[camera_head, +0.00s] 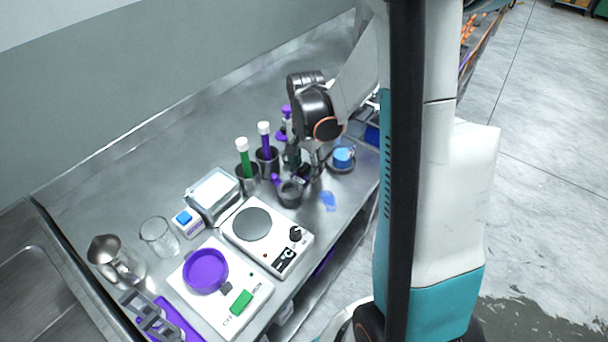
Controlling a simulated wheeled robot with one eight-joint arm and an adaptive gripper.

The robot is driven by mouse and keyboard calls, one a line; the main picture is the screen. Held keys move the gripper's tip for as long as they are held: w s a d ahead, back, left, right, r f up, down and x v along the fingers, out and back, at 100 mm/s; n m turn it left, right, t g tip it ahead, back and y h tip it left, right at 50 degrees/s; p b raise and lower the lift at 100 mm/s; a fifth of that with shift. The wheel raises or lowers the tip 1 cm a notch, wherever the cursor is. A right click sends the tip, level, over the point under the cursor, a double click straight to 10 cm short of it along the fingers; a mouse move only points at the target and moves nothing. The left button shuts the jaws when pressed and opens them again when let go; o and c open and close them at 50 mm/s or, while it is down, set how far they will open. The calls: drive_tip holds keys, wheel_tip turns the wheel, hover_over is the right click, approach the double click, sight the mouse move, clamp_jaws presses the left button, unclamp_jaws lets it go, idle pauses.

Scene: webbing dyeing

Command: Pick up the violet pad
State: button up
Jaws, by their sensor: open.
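A flat violet piece (186,318) lies at the near left end of the counter, partly under a grey rack; it looks like a mat or pad. A round violet dish (205,268) sits on a white scale. I cannot tell for sure which of these, if either, is the violet pad. My gripper (314,170) points down over the right part of the counter, behind a small dark cup (290,193) and well away from both violet things. It is open; its fingertips are small and partly hidden among the cups.
Dark cups with green and violet white-capped tubes (265,142) stand left of my gripper. The counter's back left is clear.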

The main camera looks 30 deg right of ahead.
sight(305, 165)
drive_tip(key=c, duration=0.8)
drive_tip(key=shift+r, duration=0.15)
wheel_tip(305, 165, up, 20)
drive_tip(key=p, duration=0.6)
drive_tip(key=shift+p, duration=0.4)
drive_tip(key=shift+o, duration=0.4)
